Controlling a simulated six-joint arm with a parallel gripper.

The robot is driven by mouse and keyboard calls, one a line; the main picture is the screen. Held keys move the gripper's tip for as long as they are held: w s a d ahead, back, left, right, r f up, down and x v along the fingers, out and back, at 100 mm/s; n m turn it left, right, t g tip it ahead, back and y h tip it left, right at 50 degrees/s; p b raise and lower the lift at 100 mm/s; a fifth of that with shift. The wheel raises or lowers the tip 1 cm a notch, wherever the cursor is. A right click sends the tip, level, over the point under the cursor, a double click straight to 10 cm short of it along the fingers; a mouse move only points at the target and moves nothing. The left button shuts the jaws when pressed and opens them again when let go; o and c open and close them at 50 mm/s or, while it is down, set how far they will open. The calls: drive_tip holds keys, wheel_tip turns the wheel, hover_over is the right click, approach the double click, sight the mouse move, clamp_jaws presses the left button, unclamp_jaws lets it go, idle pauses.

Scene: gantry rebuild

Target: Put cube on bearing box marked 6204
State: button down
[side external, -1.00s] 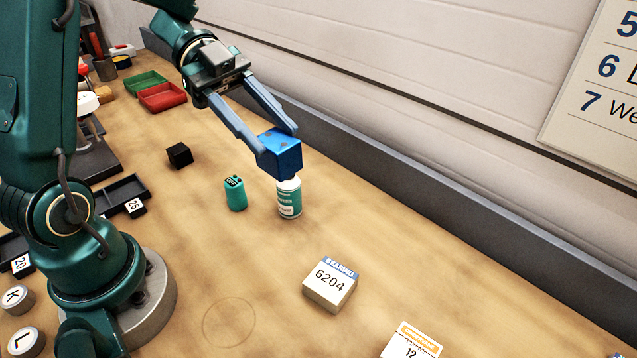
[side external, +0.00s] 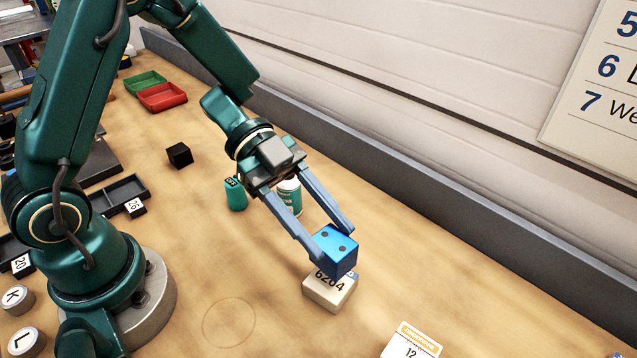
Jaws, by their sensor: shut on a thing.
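The bearing box marked 6204 (side external: 328,293) is a small pale box lying on the bench, in the middle of the view. The cube overlaps the back part of the box in the picture and hides part of its label. I cannot tell whether the cube touches the box or is slightly above it.
A white and teal bottle (side external: 289,195) and a teal canister (side external: 235,194) stand behind my gripper. A black cube (side external: 180,155) lies further back. A white and orange box marked 12 (side external: 411,343) is at the front right. The bench (side external: 440,280) right of the bearing box is clear.

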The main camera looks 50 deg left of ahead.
sight(320, 244)
drive_tip(key=shift+f, duration=1.85)
drive_tip(key=shift+c, duration=1.6)
unclamp_jaws()
drive_tip(key=shift+f, duration=0.1)
drive_tip(key=shift+a, duration=0.1)
